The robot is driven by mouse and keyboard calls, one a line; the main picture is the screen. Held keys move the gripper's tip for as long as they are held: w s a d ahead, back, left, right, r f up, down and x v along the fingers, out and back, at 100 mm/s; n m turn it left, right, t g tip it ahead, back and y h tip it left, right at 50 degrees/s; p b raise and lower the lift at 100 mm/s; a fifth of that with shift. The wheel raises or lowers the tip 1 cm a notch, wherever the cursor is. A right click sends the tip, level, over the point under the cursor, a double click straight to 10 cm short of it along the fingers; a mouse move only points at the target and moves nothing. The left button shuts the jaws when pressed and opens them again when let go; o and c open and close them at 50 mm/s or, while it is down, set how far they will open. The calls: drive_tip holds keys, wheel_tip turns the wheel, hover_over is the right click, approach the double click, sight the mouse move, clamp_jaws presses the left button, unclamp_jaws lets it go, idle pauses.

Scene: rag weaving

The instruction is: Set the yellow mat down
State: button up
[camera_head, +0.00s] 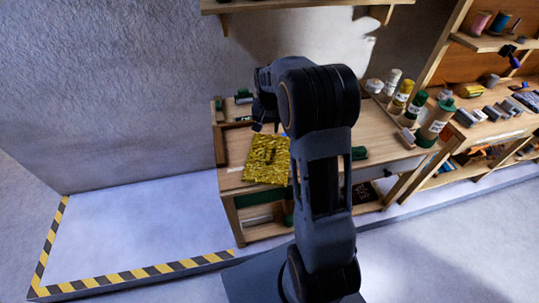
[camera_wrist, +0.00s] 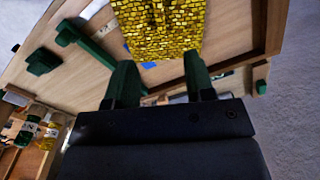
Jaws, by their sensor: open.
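The yellow mat (camera_head: 266,160) has a woven, brick-like texture. It appears to lie flat on the left part of the wooden workbench (camera_head: 232,150), close to its front edge. In the wrist view the mat (camera_wrist: 160,28) shows beyond my fingertips. My gripper (camera_wrist: 160,72) is open, with its two green fingers apart and nothing seen between them. The mat looks clear of the fingers, though the exact gap cannot be told. In the head view my arm hides most of the gripper and the mat's right side.
Several bottles and spools (camera_head: 400,90) stand on the bench to the right. A shelf unit (camera_head: 490,42) rises at the far right, and a wall shelf (camera_head: 300,3) hangs above. The floor platform at left, edged with striped tape (camera_head: 160,269), is clear.

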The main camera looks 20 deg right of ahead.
drive_tip(key=p, duration=0.1)
hover_over(269, 153)
wheel_tip(269, 153, down, 9)
drive_tip(key=shift+w+d+r, duration=0.1)
drive_tip(key=shift+f+p, duration=0.9)
drive_tip(key=shift+f, duration=2.15)
clamp_jaws()
